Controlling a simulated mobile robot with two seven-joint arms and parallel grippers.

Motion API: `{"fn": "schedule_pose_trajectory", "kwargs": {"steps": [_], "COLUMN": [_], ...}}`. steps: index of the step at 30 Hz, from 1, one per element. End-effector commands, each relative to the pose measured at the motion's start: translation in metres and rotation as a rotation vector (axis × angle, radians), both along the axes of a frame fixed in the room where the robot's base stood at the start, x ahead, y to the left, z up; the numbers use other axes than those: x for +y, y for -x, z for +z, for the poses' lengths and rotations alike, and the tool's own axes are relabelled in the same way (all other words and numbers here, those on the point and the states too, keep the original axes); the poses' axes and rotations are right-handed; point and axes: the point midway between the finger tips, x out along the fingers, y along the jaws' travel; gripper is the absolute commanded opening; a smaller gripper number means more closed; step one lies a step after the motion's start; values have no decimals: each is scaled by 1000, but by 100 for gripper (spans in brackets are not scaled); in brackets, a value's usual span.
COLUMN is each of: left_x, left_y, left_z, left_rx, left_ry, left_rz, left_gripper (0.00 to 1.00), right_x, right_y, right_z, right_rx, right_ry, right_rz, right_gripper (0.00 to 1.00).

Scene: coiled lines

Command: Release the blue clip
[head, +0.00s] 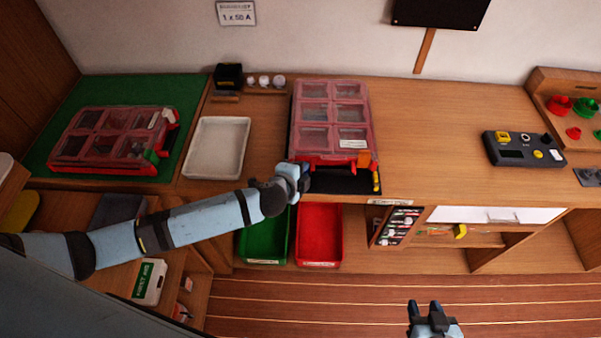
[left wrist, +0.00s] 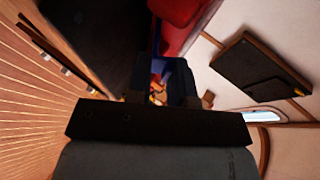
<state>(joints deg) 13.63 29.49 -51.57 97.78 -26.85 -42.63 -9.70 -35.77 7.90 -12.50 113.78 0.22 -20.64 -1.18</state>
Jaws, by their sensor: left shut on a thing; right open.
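A red case with a clear lid (head: 333,115) lies on a black mat (head: 345,186) on the counter. My left gripper (head: 304,180) is at the case's front left corner, shut on what seems to be the blue clip; the gripper hides most of it in the head view. In the left wrist view a small blue patch (left wrist: 158,67) shows by the dark fingers (left wrist: 173,82). An orange clip (head: 364,160) and a yellow piece (head: 376,181) are at the case's front right. My right gripper (head: 425,308) is open and empty above the floor.
A second red case (head: 105,140) lies on a green mat (head: 60,172) at left. A white tray (head: 216,178) stands between the cases. A green bin (head: 262,240) and a red bin (head: 320,235) sit below the counter. A control box (head: 522,148) stands at right; the counter between is clear.

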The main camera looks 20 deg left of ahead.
Motion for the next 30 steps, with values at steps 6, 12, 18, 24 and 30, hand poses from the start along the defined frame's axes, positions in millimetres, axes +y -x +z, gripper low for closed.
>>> {"fn": "schedule_pose_trajectory", "kwargs": {"steps": [6, 12, 18, 24, 30], "left_x": [0, -1, 0, 0, 5], "left_y": [1, 1, 1, 5, 35], "left_z": [0, 0, 0, 2, 14], "left_rx": [-11, -10, -10, -9, -9], "left_ry": [-4, -4, -4, -3, -3], "left_rz": [0, -1, -1, 0, -1], "left_gripper": [0, 38, 46, 46, 46], "right_x": [1, 2, 2, 2, 3], "right_y": [0, 0, -1, -1, -2], "right_z": [-2, -1, -1, -2, -6], "right_rx": [2, 2, 1, 0, 1], "right_ry": [-3, -6, -6, -6, -6], "right_rz": [0, -3, -2, -2, -3], "right_gripper": [43, 43, 43, 43, 43]}}
